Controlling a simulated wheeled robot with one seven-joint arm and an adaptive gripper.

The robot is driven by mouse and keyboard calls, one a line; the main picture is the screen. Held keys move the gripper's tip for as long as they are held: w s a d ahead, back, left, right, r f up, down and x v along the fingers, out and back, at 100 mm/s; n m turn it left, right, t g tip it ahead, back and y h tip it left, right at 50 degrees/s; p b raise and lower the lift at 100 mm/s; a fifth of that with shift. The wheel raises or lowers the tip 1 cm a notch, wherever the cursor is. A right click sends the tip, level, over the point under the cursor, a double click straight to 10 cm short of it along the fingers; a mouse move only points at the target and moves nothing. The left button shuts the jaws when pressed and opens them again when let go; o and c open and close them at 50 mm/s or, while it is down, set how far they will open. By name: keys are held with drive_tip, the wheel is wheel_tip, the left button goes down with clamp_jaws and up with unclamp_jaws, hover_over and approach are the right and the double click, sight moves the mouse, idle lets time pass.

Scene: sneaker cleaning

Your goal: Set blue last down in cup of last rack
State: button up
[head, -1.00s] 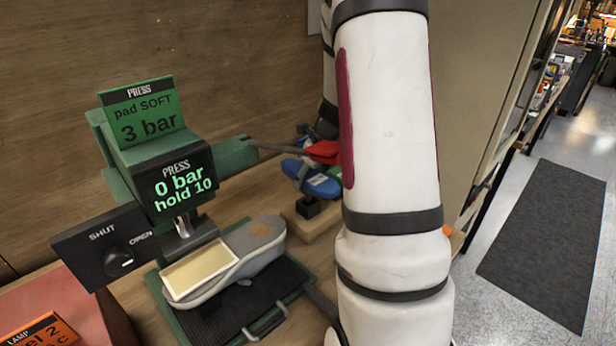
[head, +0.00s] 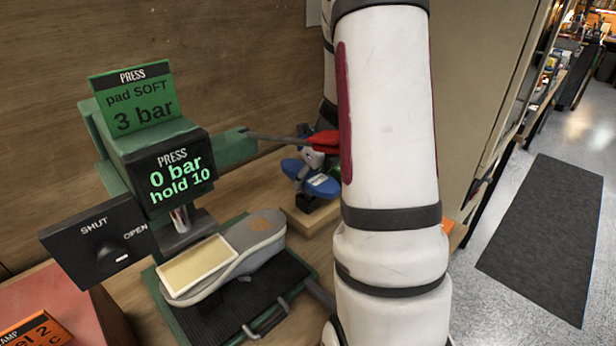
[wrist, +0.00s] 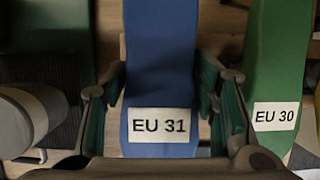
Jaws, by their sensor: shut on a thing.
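The blue last (wrist: 160,60), labelled EU 31, lies between the fingers of my gripper (wrist: 160,78) in the wrist view. My gripper is shut on it. In the head view the blue last (head: 322,184) shows left of my arm, above a dark block on the wooden base of the last rack (head: 312,223). My gripper is mostly hidden behind the arm and a red piece there. I cannot tell whether the last is touching the cup. A green last (wrist: 272,60), labelled EU 30, stands just right of my gripper in the wrist view.
A green press (head: 165,150) stands at the left, its display reading 0 bar. A grey shoe sole (head: 240,258) lies on its pad. A wooden wall is behind.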

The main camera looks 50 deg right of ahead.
drive_tip(key=shift+f+b, duration=0.65)
drive_tip(key=shift+f, duration=0.2)
drive_tip(key=o, duration=1.1)
drive_tip(key=shift+o, duration=0.2)
drive_tip(key=shift+r, duration=0.15)
drive_tip(key=v, duration=1.1)
drive_tip(key=shift+s+r, duration=0.1)
drive_tip(key=shift+r, duration=0.25)
drive_tip(key=shift+s+r, duration=0.1)
